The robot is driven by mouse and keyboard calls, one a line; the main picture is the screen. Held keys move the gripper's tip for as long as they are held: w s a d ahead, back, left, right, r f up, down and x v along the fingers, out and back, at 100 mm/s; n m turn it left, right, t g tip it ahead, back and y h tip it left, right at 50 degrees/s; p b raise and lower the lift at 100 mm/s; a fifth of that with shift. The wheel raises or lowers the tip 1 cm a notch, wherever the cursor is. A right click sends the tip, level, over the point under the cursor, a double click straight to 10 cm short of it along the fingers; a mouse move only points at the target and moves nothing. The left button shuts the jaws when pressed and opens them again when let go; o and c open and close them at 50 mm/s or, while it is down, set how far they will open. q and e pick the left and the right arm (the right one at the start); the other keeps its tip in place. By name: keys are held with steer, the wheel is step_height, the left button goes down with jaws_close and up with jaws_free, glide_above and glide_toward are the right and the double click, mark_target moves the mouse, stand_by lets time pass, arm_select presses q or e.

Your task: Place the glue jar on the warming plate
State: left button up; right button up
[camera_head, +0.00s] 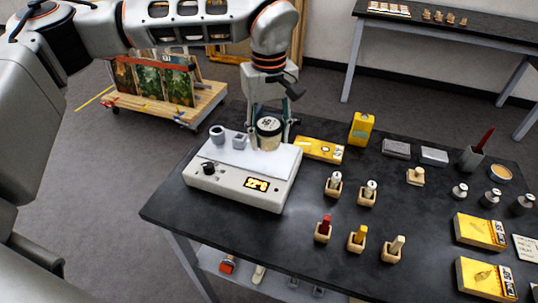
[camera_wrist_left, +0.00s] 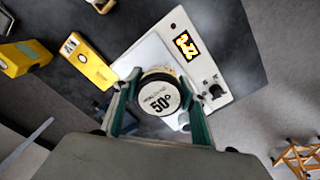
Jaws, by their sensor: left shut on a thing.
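The glue jar (camera_head: 269,134) is a pale jar with a dark-rimmed lid. In the left wrist view the jar (camera_wrist_left: 160,98) shows a white lid marked 50°. My left gripper (camera_head: 268,126) is shut on it from above, its green-grey fingers on either side; they also show in the wrist view (camera_wrist_left: 158,118). The jar is upright over the back right part of the warming plate (camera_head: 224,183), a white box with a knob and lit display, also in the wrist view (camera_wrist_left: 208,66). I cannot tell whether its base touches the plate. My right gripper is not in view.
Several small bottles in wooden holders (camera_head: 333,185) stand farther right. The table's front left is clear.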

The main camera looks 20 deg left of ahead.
mark_target(269, 124)
arm_select(q)
steer(key=shift+f, duration=3.3)
steer(key=shift+f, duration=0.2)
steer(key=o, duration=1.2)
steer(key=shift+o, duration=0.2)
steer(key=shift+r, duration=0.1)
step_height(269, 124, up, 12)
steer(key=shift+r, duration=0.1)
